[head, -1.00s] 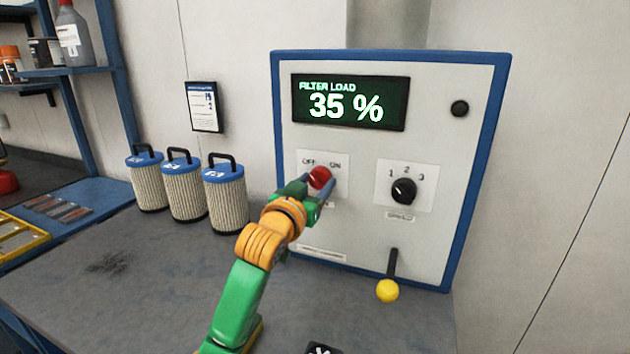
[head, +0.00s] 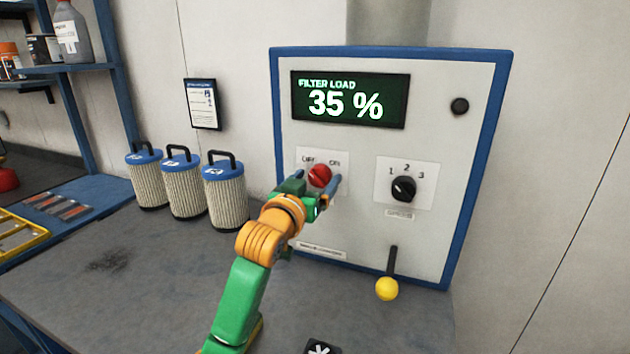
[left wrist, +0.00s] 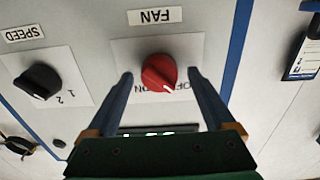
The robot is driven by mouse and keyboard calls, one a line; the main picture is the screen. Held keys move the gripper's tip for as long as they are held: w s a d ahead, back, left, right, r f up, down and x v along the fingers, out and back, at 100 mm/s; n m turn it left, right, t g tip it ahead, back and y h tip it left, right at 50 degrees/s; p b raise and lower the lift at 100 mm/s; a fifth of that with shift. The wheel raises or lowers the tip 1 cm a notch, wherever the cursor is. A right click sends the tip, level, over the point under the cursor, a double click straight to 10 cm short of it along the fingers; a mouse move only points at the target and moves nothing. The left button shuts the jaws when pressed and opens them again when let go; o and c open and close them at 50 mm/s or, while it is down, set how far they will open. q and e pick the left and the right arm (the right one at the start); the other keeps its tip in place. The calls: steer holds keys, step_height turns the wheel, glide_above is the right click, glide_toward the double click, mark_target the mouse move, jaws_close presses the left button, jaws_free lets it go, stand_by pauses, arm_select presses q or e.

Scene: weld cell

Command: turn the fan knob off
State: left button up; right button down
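The red fan knob (head: 319,175) is on the left of the control panel, on a plate with OFF at left and ON at right. In the left wrist view, the knob (left wrist: 159,73) appears upside down under a FAN label (left wrist: 155,16). Its white mark points to the lower right, between the partly hidden OFF and ON words. My left gripper (head: 317,180) is open at the knob. In the left wrist view, its two fingers (left wrist: 160,76) stand on either side of the knob with a gap at each side. My right gripper is not in view.
The black speed knob (head: 403,189) is right of the fan knob. A lever with a yellow ball (head: 387,290) juts out below it. The display (head: 350,101) reads FILTER LOAD 35 %. Several filter canisters, one here (head: 226,197), stand on the bench left of the panel.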

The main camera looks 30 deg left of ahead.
arm_select(q)
steer(key=shift+s, duration=0.1)
steer(key=b+v, duration=0.2)
steer(key=v, duration=0.5)
steer(key=shift+f, duration=0.1)
